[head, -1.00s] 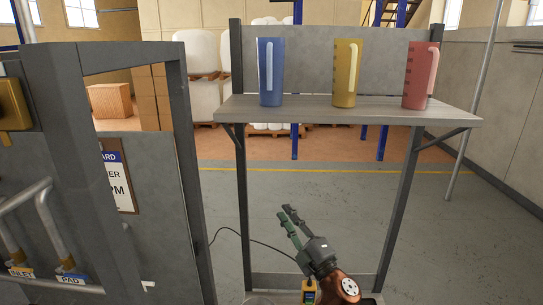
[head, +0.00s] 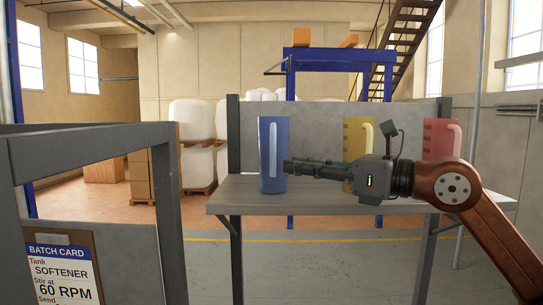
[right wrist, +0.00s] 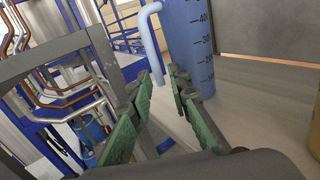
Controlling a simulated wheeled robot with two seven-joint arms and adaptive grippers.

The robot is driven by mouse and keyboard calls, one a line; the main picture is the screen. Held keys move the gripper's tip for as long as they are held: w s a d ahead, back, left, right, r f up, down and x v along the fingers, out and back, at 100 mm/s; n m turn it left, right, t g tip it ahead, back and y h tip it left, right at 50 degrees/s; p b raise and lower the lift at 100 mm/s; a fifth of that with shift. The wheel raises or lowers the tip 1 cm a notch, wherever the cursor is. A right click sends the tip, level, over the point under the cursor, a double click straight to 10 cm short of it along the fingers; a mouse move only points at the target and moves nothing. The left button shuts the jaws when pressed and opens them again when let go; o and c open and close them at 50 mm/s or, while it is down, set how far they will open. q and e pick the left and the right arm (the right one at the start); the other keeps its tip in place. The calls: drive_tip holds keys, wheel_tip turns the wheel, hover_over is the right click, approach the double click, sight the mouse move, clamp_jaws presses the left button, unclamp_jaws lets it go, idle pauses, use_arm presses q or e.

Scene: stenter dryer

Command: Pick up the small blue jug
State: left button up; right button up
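The blue jug (head: 266,150) stands upright at the left end of the grey shelf (head: 240,201), its pale blue handle (head: 273,150) facing me. My right gripper (head: 288,166) reaches in from the right at handle height, its fingertips in front of the jug's right side. In the right wrist view the green-padded fingers (right wrist: 162,82) are apart. The handle (right wrist: 155,45) lies at the gap between them, with its lower end showing between the pads. The graduated jug body (right wrist: 190,45) is just beyond the right finger. I cannot tell whether anything touches. My left gripper is out of view.
A yellow jug (head: 352,131) stands behind my right gripper, partly hidden. A red jug (head: 436,136) is farther right, partly covered by my arm. A grey back panel (head: 312,132) rises behind them. A grey frame with a batch card (head: 62,275) stands at the left.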

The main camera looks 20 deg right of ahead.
sight(274, 159)
drive_tip(key=shift+w+a+r+p, duration=0.2)
drive_tip(key=shift+w+r+p, duration=0.2)
drive_tip(key=shift+w, duration=0.1)
drive_tip(key=shift+s+a+r, duration=0.1)
drive_tip(key=shift+s+a, duration=0.05)
drive_tip(key=shift+a, duration=0.15)
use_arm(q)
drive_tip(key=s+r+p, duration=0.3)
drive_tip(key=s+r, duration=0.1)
use_arm(e)
drive_tip(key=x, duration=0.3)
drive_tip(key=shift+a, duration=0.2)
drive_tip(key=shift+w+a+f, duration=0.1)
drive_tip(key=shift+w+a, duration=0.15)
drive_tip(key=shift+w, duration=0.2)
drive_tip(key=shift+w+a+f, duration=0.15)
drive_tip(key=shift+w+a, duration=0.1)
drive_tip(key=shift+w, duration=0.25)
drive_tip(key=shift+s+r, duration=0.1)
drive_tip(key=shift+s, duration=0.4)
drive_tip(key=shift+w, duration=0.3)
drive_tip(key=c, duration=0.4)
clamp_jaws()
drive_tip(key=shift+s, duration=0.2)
drive_tip(key=shift+w, duration=0.1)
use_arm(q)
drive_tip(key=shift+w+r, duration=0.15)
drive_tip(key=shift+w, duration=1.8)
use_arm(e)
drive_tip(key=shift+r, duration=0.1)
